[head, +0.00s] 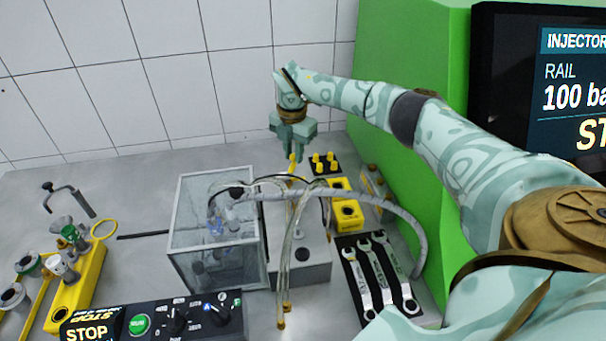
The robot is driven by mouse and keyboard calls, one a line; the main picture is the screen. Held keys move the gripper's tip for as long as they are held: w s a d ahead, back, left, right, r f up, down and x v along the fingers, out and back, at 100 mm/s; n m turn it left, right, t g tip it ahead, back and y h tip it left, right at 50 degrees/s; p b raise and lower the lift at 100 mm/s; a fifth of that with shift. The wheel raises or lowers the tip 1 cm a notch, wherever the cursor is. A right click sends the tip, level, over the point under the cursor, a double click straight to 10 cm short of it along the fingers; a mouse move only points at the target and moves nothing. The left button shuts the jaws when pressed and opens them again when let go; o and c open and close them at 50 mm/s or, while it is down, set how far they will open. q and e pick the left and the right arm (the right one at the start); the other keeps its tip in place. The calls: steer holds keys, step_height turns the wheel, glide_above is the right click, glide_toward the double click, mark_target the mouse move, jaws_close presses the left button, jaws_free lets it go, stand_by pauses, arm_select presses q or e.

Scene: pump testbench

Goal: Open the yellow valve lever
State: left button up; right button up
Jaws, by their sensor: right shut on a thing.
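The yellow valve lever (292,164) is a small upright yellow piece above the grey pump block, at the back of the bench. My right gripper (293,154) points down on it from above, its fingers shut around the lever's upper part. The fingers hide part of the lever, and its exact angle is hard to tell. My right arm reaches in from the right side of the head view. My left gripper is not in view.
A clear tank (217,262) stands left of the grey block (306,262), with hoses arching over both. Wrenches (380,275) lie at right beside a green cabinet (400,120). A control panel (160,318) is in front. A yellow rack (78,290) stands far left.

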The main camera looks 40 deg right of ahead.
steer(key=shift+w+a, duration=0.2)
steer(key=shift+w, duration=0.05)
steer(key=shift+w+a, duration=0.6)
steer(key=shift+a, duration=0.05)
steer(key=o, duration=1.3)
step_height(320, 180, up, 6)
steer(key=p, duration=0.5)
